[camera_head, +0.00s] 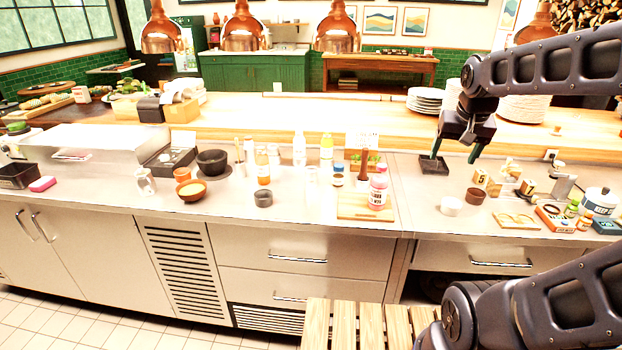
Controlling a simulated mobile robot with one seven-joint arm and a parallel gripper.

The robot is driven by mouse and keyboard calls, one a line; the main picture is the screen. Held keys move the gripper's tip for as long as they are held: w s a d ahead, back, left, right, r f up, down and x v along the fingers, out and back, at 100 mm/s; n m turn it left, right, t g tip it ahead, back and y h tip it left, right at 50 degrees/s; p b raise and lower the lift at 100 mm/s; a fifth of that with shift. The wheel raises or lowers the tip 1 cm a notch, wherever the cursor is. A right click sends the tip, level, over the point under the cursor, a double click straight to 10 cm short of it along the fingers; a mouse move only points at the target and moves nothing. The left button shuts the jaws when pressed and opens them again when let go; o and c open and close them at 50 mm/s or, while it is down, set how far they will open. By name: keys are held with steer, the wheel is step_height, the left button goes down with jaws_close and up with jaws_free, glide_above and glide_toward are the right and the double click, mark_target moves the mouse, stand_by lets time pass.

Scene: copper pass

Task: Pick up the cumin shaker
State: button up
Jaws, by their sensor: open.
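I cannot tell for sure which container is the cumin shaker, because the labels are too small to read. Small shaker-like containers stand on the steel counter (225,200): an orange one (263,174), a small dark-topped jar with a pale label (338,176) and a larger pink-and-white jar (378,192). The pink-and-white jar stands on a wooden board (352,207). My gripper (456,155) hangs above the counter, right of these containers. It is open, its fingers point down, and nothing shows between them.
A small dark tray (434,165) lies near my gripper. White (451,206) and brown (475,196) cups stand right of the board. Tall bottles (299,149) crowd the counter's back. Plate stacks (425,100) stand on the wooden ledge behind. A slatted wooden surface (345,325) is in front.

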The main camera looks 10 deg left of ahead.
steer(key=w+a+m, duration=0.2)
steer(key=w+a, duration=0.5)
steer(key=w, duration=0.6)
steer(key=m+h, duration=0.3)
steer(key=m, duration=0.3)
glide_above(312, 175)
steer(key=a, duration=0.3)
step_height(312, 175, down, 21)
steer(key=shift+g, duration=0.4)
steer(key=x, duration=0.9)
steer(key=shift+w+d+f, duration=0.25)
steer(key=shift+w+f, duration=0.05)
steer(key=shift+c, duration=0.2)
steer(key=c, duration=1.1)
